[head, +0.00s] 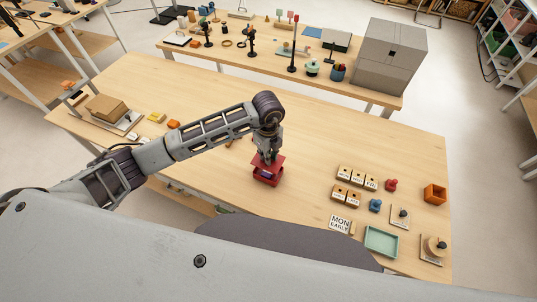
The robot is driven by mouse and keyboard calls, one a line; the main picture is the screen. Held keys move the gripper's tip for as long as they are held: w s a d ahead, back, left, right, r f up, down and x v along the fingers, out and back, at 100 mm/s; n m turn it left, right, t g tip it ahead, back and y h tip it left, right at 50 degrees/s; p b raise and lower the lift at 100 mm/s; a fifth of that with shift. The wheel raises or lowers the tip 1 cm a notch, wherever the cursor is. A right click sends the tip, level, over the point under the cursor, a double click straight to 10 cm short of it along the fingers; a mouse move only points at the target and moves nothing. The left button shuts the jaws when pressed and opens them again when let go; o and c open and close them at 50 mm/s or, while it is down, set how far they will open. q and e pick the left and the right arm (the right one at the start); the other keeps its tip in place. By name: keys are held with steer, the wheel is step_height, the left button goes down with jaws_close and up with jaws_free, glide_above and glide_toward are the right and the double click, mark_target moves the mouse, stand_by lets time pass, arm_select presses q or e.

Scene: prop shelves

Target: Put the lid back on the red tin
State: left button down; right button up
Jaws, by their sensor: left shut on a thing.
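The red tin (267,181) stands on the wooden table, a little right of the middle of the view. A bit of something purple or dark shows at its opening. My left gripper (268,154) points down over the tin and is shut on the red lid (267,161). The lid is just above the tin and looks slightly tilted. I cannot tell whether its edge touches the tin. My right gripper is not in view.
To the right lie lettered wooden blocks (356,178), red and blue knobs, an orange box (434,194), a green tray (381,242) and a "MON EARLY" card (340,224). A scale-like stand with a brown block (106,107) is at left. Table around the tin is mostly clear.

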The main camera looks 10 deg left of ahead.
arm_select(q)
steer(key=shift+f, duration=0.15)
steer(key=shift+f, duration=0.1)
steer(key=shift+f+b, duration=2.15)
steer(key=shift+f, duration=0.8)
steer(key=shift+f, duration=0.15)
stand_by(0.7)
steer(key=c, duration=1.3)
jaws_free()
